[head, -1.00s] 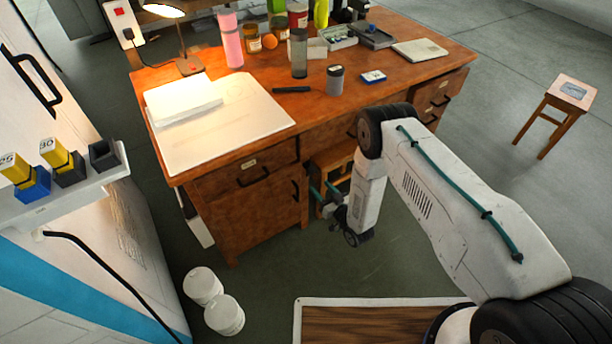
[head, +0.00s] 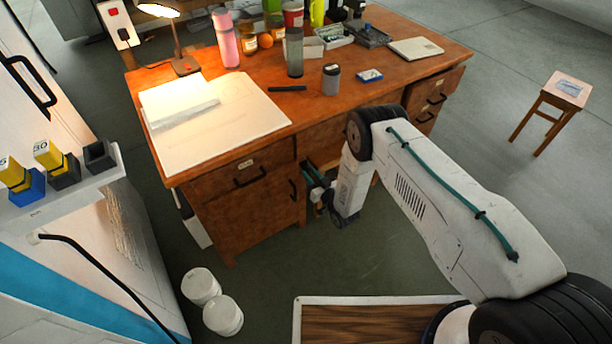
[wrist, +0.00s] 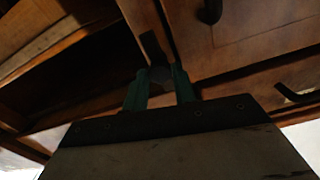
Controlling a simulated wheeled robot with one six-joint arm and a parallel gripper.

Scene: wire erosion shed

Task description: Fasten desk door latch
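The wooden desk (head: 330,118) has a left pedestal with a door (head: 255,218) that looks closed, with a dark upright handle (head: 293,190). In the wrist view the door (wrist: 260,25) and its dark handle (wrist: 210,10) show at the top. A small dark latch piece (wrist: 153,46) sits at the pedestal edge beside the door. My gripper (head: 313,180) is at the knee space, just right of the door. In the wrist view my gripper's green fingers (wrist: 160,80) are apart, with the latch's dark lower end between their tips; contact is unclear.
A drawer (head: 245,172) with a dark pull is above the door. Bottles, papers and a lit lamp (head: 185,65) cover the desktop. Two white tubs (head: 222,315) stand on the floor at lower left. A small stool (head: 552,108) is at right.

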